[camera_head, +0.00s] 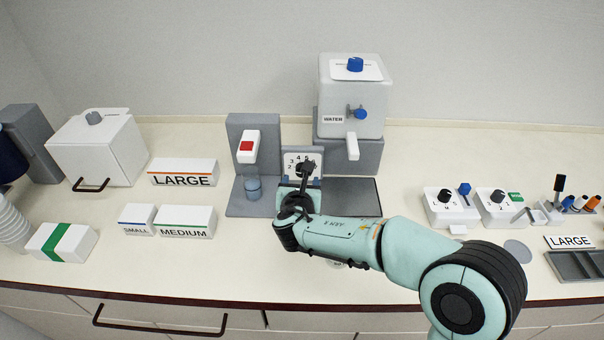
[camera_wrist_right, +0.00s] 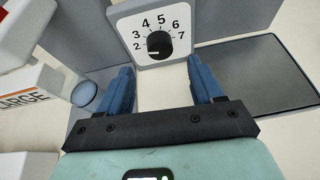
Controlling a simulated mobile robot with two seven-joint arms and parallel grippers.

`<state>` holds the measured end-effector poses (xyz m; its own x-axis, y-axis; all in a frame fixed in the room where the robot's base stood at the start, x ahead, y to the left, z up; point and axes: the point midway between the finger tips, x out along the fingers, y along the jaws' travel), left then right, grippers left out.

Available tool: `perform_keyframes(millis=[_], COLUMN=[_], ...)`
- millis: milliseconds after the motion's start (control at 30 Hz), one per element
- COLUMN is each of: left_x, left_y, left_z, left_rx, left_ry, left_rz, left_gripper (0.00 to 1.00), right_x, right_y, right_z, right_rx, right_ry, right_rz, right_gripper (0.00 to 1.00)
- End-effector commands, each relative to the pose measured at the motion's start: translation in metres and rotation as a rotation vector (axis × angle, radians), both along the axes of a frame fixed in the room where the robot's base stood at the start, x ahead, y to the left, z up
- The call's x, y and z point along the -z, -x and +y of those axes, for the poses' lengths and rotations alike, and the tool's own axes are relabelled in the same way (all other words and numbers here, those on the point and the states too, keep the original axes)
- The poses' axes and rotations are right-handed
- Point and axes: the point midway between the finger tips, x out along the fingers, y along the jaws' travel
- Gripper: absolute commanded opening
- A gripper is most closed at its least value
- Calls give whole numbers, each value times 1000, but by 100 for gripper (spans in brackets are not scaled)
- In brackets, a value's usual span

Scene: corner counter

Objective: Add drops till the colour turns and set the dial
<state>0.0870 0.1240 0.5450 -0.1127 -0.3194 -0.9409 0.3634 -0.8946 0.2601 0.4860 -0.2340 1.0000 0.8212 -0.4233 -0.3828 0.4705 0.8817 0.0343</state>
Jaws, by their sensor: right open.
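A grey dial panel (camera_head: 290,157) with numbers 2 to 7 stands at the middle of the counter. Its black knob (camera_wrist_right: 160,44) shows in the right wrist view, with its white mark toward the low-left side, near the 2. A white dispenser with a red button (camera_head: 247,146) is mounted on a grey stand left of the panel. A small container of blue liquid (camera_head: 253,188) stands below it. My right gripper (camera_head: 301,184) is in front of the dial; its blue fingers (camera_wrist_right: 161,85) are open, empty and apart from the knob. My left gripper is out of view.
A white water tank (camera_head: 350,105) with blue knobs stands behind right, above a dark tray (camera_head: 352,197). LARGE (camera_head: 182,172), MEDIUM (camera_head: 187,221) and SMALL (camera_head: 137,219) boxes lie left. Two small knob units (camera_head: 451,209) stand right. The front-middle counter is mostly clear.

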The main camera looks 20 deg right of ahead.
Motion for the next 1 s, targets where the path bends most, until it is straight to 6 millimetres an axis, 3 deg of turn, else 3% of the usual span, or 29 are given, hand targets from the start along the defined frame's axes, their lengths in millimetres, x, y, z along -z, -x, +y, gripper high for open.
perform_keyframes(millis=[300,733,767,900,1000], left_x=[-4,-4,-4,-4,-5], left_y=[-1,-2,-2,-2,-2], left_z=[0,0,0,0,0], left_rx=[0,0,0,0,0], left_ry=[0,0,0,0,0], left_rz=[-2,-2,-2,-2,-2], left_gripper=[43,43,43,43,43], right_x=[20,24,24,24,24], right_y=[-43,-52,-52,-52,-52], right_z=[-23,-27,-27,-27,-27], right_rx=[1,0,0,0,0], right_ry=[0,0,0,0,1], right_rz=[0,0,0,0,0], right_gripper=[66,66,60,14,10])
